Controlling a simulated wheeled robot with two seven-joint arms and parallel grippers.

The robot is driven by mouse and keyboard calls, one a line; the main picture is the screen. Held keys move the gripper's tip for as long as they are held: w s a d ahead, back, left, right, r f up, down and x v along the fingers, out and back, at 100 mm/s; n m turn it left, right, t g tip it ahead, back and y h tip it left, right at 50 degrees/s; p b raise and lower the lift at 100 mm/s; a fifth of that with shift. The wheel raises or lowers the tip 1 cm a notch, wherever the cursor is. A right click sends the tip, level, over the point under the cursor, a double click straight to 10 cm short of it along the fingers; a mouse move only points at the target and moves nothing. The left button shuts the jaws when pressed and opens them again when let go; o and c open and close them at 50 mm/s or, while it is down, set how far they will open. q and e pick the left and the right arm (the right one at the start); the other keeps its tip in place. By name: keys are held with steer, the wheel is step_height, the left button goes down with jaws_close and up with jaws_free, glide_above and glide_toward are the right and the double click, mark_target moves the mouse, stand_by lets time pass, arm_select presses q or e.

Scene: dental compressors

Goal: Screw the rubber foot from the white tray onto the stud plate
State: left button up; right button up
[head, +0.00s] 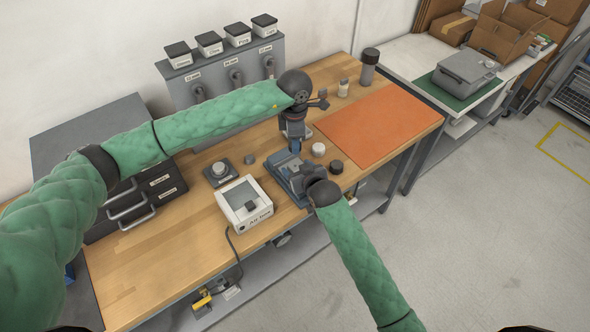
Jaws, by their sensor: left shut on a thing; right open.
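My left gripper (294,143) points down over the middle of the bench, just behind a blue-grey fixture (279,163). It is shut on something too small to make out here. My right gripper (303,178) is open, low at the right side of that fixture. It hides part of the fixture, and I cannot tell whether they touch. I cannot make out the rubber foot or the stud plate for certain. A white box (233,217) with a grey top and a small dark piece stands left of the fixture.
A white round piece (318,149) and a black round piece (336,167) stand right of the fixture. An orange mat (382,124) lies clear at the right. Black drawers (160,183), a grey knob unit (219,172) and a grey dispenser rack (265,58) stand left and behind.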

jaws_close()
arm_select(q)
glide_above(295, 166)
steer(key=shift+f, duration=2.45)
steer(key=shift+f, duration=0.1)
steer(key=shift+f, duration=0.8)
steer(key=shift+f, duration=0.55)
steer(key=o, duration=1)
steer(key=shift+c, duration=0.2)
